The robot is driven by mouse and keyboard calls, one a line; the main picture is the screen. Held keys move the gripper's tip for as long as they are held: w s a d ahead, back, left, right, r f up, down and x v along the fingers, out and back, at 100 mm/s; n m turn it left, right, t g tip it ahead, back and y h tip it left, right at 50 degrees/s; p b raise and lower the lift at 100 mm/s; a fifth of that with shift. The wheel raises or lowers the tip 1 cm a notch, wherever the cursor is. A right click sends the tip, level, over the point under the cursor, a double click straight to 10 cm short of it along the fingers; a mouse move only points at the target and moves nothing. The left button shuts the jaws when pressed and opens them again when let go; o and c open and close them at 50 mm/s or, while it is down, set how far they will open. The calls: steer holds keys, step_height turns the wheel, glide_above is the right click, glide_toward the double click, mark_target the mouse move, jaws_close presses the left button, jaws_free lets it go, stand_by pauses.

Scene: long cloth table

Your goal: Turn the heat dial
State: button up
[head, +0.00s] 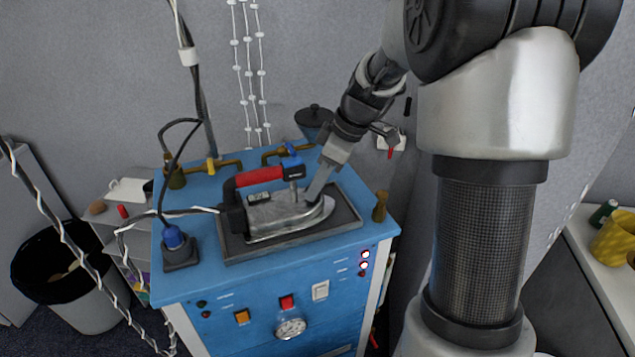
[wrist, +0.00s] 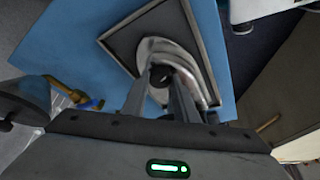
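A steam iron with a silver body (head: 285,217) and a red and black handle (head: 258,177) lies on a dark-rimmed tray (head: 345,226) on top of a blue cabinet (head: 240,283). My gripper (head: 311,198) reaches down to the iron's front part, right of the handle. In the wrist view, my gripper's two fingers (wrist: 162,80) stand apart over the silver iron (wrist: 201,88). A small dark round part, perhaps the heat dial (wrist: 160,76), shows between the fingertips. Contact with it cannot be made out. The fingers partly hide it.
The cabinet's front has a round gauge (head: 290,328), a red button (head: 287,302), an orange button (head: 242,316) and a white switch (head: 320,290). Brass pipes with a blue valve (head: 288,149) run behind the iron.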

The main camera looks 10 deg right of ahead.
steer(key=shift+f+m+t+b, duration=0.2)
steer(key=shift+m+t+b, duration=0.1)
steer(key=shift+m+b, duration=0.4)
steer(key=shift+c, duration=0.5)
steer(key=shift+s+r+m+h+b, duration=0.2)
steer(key=shift+m+h+b, duration=0.3)
steer(key=shift+m, duration=0.4)
steer(key=shift+w+t, duration=0.1)
steer(key=shift+t, duration=0.2)
steer(key=o, duration=1.1)
steer(key=shift+c, duration=0.2)
steer(key=v, duration=1.7)
steer(key=shift+d+r, duration=0.2)
steer(key=shift+d, duration=0.05)
